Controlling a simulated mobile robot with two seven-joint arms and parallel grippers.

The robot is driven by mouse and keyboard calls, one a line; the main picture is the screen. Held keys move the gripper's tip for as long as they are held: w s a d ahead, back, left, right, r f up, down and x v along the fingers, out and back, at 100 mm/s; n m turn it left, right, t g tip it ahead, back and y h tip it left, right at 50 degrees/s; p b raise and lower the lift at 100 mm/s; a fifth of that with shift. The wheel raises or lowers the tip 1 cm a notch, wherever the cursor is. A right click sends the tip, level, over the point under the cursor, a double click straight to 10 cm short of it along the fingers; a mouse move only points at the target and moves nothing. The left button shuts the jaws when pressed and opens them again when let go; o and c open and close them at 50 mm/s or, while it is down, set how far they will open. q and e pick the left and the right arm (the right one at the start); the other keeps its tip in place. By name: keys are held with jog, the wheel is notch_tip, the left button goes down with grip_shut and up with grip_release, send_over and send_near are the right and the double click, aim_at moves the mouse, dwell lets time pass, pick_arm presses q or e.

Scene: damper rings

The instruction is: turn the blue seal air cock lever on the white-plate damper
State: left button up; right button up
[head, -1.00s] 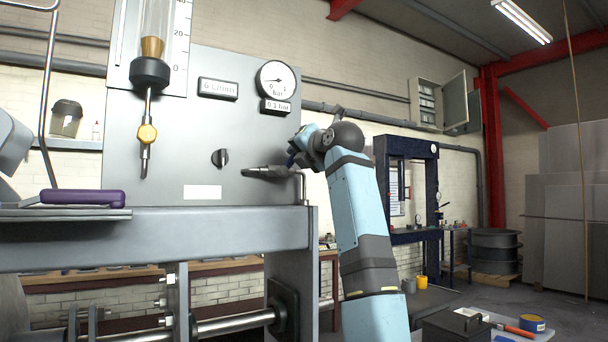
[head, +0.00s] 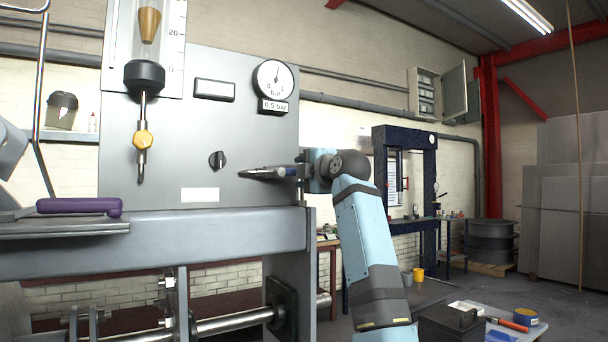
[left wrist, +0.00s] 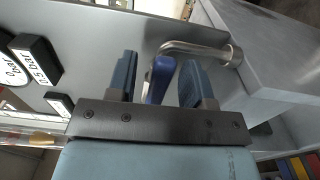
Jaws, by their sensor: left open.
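The blue lever (left wrist: 160,80) of the air cock stands between the two fingers of my left gripper (left wrist: 157,74) in the left wrist view. The fingers are apart, with gaps beside the lever. The lever's other parts are partly hidden there. A blank white plate (head: 200,195) is on the panel, left of and below the cock. My right gripper is not in view.
The panel carries a round gauge (head: 272,84), a black knob (head: 217,160) and a float tube (head: 150,25). A bent metal pipe (left wrist: 200,50) lies close beside the fingers. A purple-handled tool (head: 80,206) rests on the bench (head: 200,225).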

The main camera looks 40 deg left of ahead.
pick_arm(q)
jog(key=shift+v, duration=0.95)
jog(key=v, duration=0.6)
jog(key=shift+r, duration=0.1)
dwell(0.4)
